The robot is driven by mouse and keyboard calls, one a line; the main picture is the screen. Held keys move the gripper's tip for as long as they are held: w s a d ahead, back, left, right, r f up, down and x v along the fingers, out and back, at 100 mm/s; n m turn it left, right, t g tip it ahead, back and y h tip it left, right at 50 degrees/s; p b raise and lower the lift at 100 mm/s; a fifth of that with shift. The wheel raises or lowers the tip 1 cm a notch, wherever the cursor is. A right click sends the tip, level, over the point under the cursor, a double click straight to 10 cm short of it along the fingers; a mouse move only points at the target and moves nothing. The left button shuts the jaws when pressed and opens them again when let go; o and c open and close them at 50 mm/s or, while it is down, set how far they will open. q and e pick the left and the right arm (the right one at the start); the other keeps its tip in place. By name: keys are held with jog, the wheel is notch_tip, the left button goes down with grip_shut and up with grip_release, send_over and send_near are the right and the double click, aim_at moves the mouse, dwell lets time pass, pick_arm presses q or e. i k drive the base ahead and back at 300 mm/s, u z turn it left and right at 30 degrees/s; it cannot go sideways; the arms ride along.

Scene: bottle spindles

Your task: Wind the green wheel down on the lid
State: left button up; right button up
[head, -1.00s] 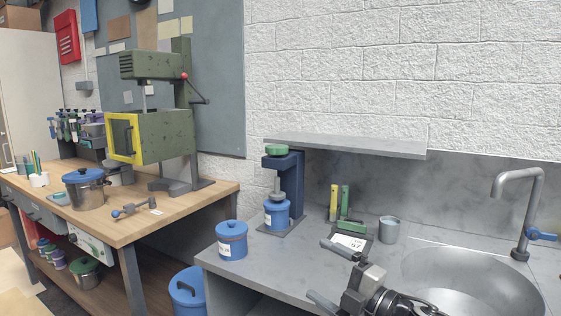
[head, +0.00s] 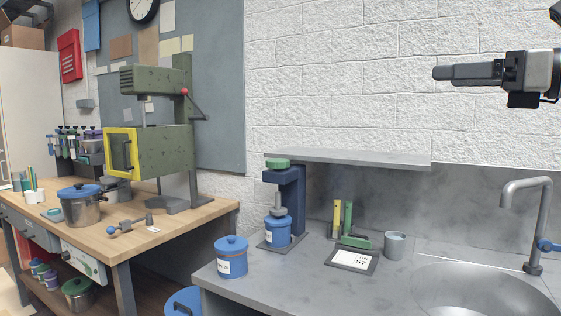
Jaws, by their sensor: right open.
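The green wheel (head: 278,163) sits on top of a dark blue spindle stand (head: 293,196) on the grey counter. Below it, the grey spindle foot (head: 279,211) is at the blue lid of a blue jar (head: 278,232) in the stand. I cannot tell whether foot and lid touch. My right gripper (head: 438,73) is at the upper right, in front of the white wall, well above and to the right of the wheel. It is open and empty, seen side-on. My left gripper is not in view.
A grey shelf (head: 350,158) runs along the wall just right of the wheel. Another blue jar (head: 231,257) stands front left of the stand. A card (head: 351,260), a grey cup (head: 394,245) and a tap (head: 541,225) are to the right. The counter front is clear.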

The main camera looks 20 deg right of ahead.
aim_at(276, 164)
jog(key=i, duration=1.4)
